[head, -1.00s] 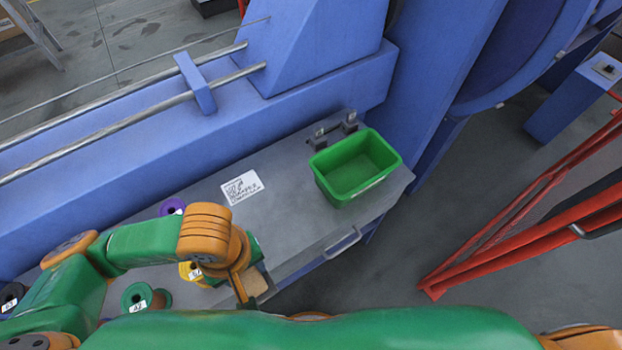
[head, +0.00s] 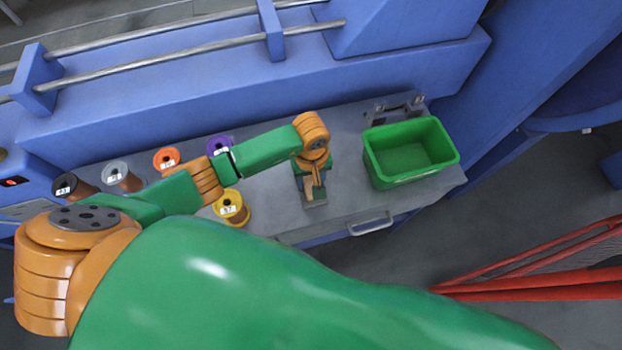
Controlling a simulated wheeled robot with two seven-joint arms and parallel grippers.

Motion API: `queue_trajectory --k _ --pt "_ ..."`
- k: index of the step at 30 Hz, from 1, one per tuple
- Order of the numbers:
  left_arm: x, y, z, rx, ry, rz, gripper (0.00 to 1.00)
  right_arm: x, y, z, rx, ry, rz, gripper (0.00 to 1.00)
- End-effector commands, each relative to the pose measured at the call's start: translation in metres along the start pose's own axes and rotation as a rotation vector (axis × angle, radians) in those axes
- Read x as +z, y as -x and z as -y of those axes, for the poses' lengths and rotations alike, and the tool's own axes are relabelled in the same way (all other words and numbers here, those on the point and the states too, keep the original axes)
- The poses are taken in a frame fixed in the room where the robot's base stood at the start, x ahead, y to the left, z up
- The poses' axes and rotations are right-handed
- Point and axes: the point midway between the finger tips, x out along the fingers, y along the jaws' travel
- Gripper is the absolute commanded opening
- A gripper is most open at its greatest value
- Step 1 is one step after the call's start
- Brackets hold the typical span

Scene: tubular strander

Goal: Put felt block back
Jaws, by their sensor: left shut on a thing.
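My left gripper (head: 314,200) is over the grey bench top, left of the green bin, with its arm coming in from the left. It is shut on a small tan block (head: 309,190), which looks like the felt block; the fingers hide much of it. I cannot tell whether the block touches the bench. The green bin (head: 375,166) stands open at the right end of the bench and looks empty. My right gripper is not in view.
Spools stand left of my left gripper: yellow (head: 231,207), purple (head: 218,146), orange (head: 166,159), grey (head: 118,175) and black (head: 69,186). A blue machine beam (head: 230,105) runs behind the bench. Red railing (head: 540,285) is at right.

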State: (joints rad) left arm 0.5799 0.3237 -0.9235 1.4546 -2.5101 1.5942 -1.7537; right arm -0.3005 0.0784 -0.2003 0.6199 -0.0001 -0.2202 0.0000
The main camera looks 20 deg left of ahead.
Motion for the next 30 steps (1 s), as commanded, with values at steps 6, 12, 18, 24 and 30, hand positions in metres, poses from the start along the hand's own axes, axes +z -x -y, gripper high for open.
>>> queue_trajectory --k 6,12,18,24,30 --pt "0.000 0.000 0.000 0.001 0.000 -0.001 0.00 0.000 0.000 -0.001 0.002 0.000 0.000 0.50" --pt "0.000 -0.002 0.000 0.001 0.000 0.000 0.73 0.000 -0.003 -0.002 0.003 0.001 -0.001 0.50" --pt "0.000 -0.002 0.000 0.001 0.000 0.000 0.79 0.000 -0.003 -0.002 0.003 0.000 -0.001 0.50" --pt "-0.001 0.005 -0.001 0.003 0.001 -0.001 0.79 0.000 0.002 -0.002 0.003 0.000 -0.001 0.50" --pt "-0.002 0.050 -0.001 0.006 -0.001 -0.005 0.79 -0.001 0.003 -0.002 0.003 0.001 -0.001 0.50"
